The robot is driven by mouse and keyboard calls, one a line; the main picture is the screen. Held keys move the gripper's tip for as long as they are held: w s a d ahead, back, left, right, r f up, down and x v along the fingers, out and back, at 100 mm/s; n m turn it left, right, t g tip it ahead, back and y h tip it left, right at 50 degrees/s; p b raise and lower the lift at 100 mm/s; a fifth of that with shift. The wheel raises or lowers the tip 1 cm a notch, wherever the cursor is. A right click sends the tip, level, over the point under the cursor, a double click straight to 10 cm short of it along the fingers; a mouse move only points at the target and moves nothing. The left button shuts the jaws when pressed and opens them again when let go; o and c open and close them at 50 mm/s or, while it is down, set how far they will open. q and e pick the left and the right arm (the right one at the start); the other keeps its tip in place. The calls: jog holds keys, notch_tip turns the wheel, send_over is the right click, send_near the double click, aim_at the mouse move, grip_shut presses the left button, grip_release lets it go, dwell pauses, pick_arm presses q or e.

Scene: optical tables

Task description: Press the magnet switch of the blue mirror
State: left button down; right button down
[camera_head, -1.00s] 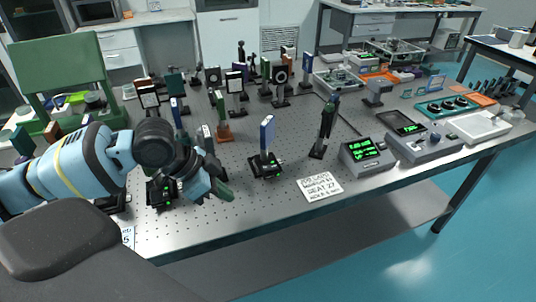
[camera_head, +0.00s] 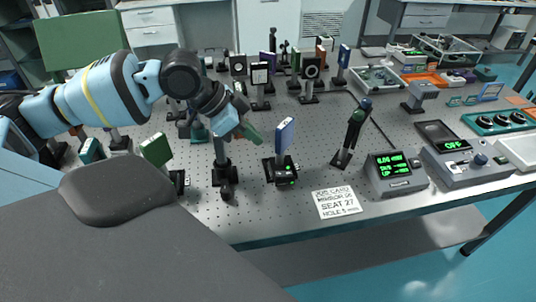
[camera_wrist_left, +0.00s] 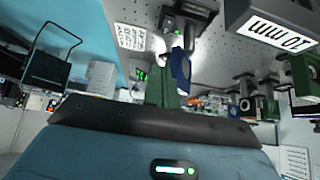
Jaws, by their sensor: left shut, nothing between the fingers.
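The blue mirror (camera_head: 285,135) stands upright on a black magnet base (camera_head: 284,174) near the front of the table. The base carries small green lights; I cannot make out its switch clearly. My left gripper (camera_head: 252,133) has green fingers, is shut and empty, and hangs left of the mirror at about the height of its plate in the picture. In the left wrist view, the fingers (camera_wrist_left: 163,88) point toward the mirror area, and the blue mirror (camera_wrist_left: 181,70) shows just right of them, with its base (camera_wrist_left: 190,12) above. Whether they touch is unclear. My right gripper is not in view.
A black post mount (camera_head: 224,175) stands left of the mirror base, below my gripper. A job card (camera_head: 336,202) lies in front right. A dark post with a blue-green top (camera_head: 352,133) stands to the right, beside a green-lit display box (camera_head: 395,172). Several optics stand behind.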

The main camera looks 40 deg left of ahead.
pick_arm(q)
send_over(284, 175)
jog(key=s+a, duration=0.1)
notch_tip(284, 175, down, 8)
jog(key=shift+s+r+b, duration=0.1)
jog(key=shift+s+b, duration=0.05)
jog(key=shift+b, duration=0.2)
jog(key=shift+s+a+f, duration=0.1)
jog(key=shift+f, duration=0.55)
jog(key=shift+s+a+f, duration=0.1)
jog(key=shift+f, duration=0.5)
jog(key=shift+a+f, duration=0.1)
jog(key=shift+f, duration=0.6)
